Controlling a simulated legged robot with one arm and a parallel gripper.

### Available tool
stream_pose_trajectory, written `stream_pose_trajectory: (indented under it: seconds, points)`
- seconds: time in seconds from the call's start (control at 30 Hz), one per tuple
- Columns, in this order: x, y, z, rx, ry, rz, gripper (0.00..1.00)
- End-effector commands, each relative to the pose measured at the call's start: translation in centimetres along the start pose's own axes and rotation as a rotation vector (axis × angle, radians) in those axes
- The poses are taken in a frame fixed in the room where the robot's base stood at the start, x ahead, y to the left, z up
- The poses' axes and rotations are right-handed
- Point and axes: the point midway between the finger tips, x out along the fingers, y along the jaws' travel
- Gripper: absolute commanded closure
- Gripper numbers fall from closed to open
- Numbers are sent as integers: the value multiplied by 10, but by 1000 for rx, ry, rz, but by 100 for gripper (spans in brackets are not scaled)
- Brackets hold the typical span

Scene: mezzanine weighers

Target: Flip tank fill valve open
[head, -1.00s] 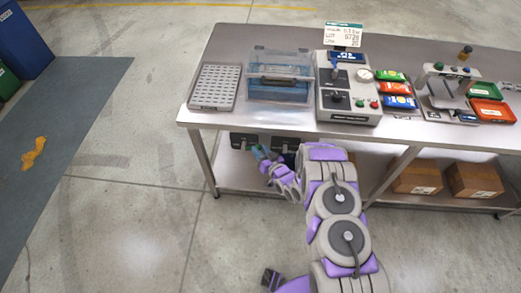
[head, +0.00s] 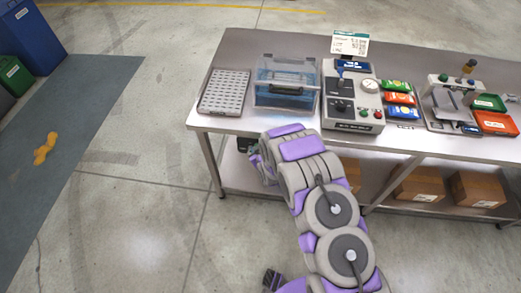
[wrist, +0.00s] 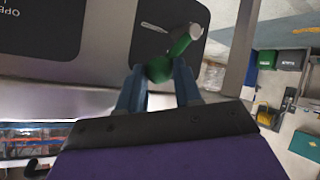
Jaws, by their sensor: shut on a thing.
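In the wrist view, my gripper (wrist: 159,72) has its two blue fingers shut on the green ball end of a valve handle (wrist: 181,45). The handle slants up to the right to a silver pivot (wrist: 196,31) on a dark plate (wrist: 150,32). In the head view, the valve and my fingertips are hidden behind my arm, below the front edge of the table. The clear tank with blue water (head: 287,75) stands on the tabletop above.
A dark label plate (wrist: 40,22) with upside-down lettering, partly cut off, is beside the valve. The steel table (head: 215,123) carries a white perforated tray (head: 224,91), a control box (head: 352,118) and coloured packets (head: 400,99). Cardboard boxes (head: 418,186) sit on the lower shelf.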

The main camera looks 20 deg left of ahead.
Motion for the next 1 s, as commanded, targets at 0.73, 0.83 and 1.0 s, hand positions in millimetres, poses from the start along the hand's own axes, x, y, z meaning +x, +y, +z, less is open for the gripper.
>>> stream_pose_trajectory:
  seconds: [0.73,0.83,1.0]
  points:
    - [2,0,-9,-46,-23,23,60]
    - [2,-1,-8,-46,-24,22,51]
    - [1,-2,-7,-47,-26,21,43]
